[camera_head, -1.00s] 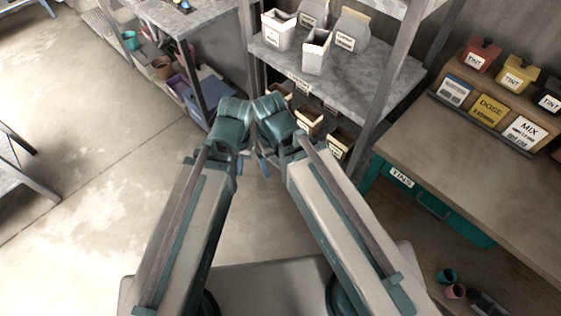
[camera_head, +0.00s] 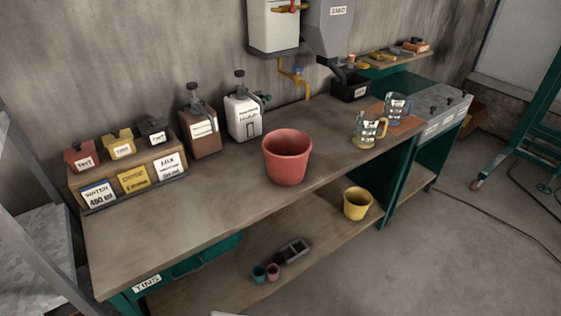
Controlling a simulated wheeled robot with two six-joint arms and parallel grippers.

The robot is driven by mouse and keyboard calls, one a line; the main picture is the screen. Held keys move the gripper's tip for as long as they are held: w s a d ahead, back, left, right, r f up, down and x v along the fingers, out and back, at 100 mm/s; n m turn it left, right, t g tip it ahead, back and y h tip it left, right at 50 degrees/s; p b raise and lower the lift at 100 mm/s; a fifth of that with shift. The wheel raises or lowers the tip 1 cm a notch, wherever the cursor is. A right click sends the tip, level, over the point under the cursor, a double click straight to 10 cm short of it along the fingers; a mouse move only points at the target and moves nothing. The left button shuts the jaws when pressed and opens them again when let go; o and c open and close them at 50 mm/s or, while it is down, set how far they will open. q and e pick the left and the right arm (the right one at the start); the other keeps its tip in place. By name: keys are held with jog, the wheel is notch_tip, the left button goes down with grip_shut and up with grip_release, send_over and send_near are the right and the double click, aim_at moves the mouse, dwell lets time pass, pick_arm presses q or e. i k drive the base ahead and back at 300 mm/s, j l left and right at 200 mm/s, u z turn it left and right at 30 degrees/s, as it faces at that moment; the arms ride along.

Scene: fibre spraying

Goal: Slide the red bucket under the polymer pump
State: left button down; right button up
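The red bucket (camera_head: 287,160) stands upright and looks empty on the wooden workbench, near its front edge. Behind it to the left are two pump-topped containers: a white one (camera_head: 244,118) and a brown one (camera_head: 200,130). Their labels are too small to read surely, so I cannot tell which is the polymer pump. The bucket stands apart from both, in front and to the right of the white one. Neither of my grippers shows in the head view now.
A tint rack (camera_head: 128,182) stands at the bench's left end. Two clear jugs, one yellow-handled (camera_head: 368,130) and one blue-handled (camera_head: 397,108), stand right of the bucket. A yellow bucket (camera_head: 357,203) is on the lower shelf. The bench front left of the red bucket is clear.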

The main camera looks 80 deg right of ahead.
aim_at(286, 151)
jog(key=z, duration=2.9)
